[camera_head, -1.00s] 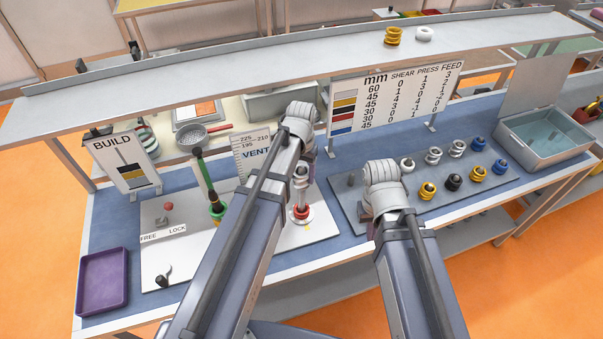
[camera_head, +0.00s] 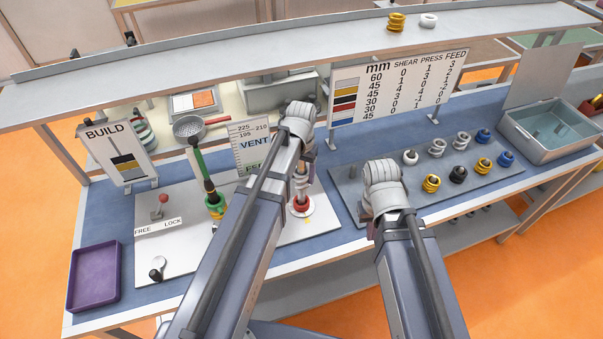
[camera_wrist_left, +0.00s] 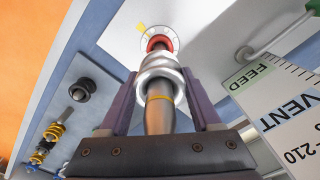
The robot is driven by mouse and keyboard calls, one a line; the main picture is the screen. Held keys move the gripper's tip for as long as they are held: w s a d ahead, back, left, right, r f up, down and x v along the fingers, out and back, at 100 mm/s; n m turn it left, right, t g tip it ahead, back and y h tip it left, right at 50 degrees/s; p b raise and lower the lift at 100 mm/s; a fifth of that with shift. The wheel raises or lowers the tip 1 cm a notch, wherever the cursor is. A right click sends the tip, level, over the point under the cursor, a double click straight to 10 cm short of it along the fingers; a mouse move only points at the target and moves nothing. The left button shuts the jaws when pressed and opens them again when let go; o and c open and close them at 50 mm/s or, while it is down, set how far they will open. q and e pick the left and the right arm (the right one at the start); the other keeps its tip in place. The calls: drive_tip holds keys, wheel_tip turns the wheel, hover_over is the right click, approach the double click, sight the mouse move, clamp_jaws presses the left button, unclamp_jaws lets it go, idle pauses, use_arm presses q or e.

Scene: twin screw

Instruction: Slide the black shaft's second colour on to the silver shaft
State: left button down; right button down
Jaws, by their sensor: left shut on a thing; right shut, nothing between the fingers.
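My left gripper (camera_wrist_left: 158,85) is shut on a silver coil ring (camera_wrist_left: 160,70), which is around the silver shaft above the red ring. My right gripper (camera_head: 384,195) is beside the rack, its fingers hidden behind the wrist; it holds nothing visible.
The grey rack (camera_head: 350,205) at the right bears several coil rings. A purple tray (camera_head: 93,277) lies at front left, a metal bin (camera_head: 550,130) at far right.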

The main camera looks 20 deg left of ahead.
use_arm(q)
drive_tip(key=shift+c, duration=2.2)
unclamp_jaws()
drive_tip(key=o, duration=0.4)
drive_tip(key=shift+r+p, duration=0.1)
drive_tip(key=shift+p, duration=0.2)
wheel_tip(320, 180, up, 8)
drive_tip(key=p, duration=0.7)
drive_tip(key=shift+p, duration=0.35)
drive_tip(key=shift+f, duration=0.2)
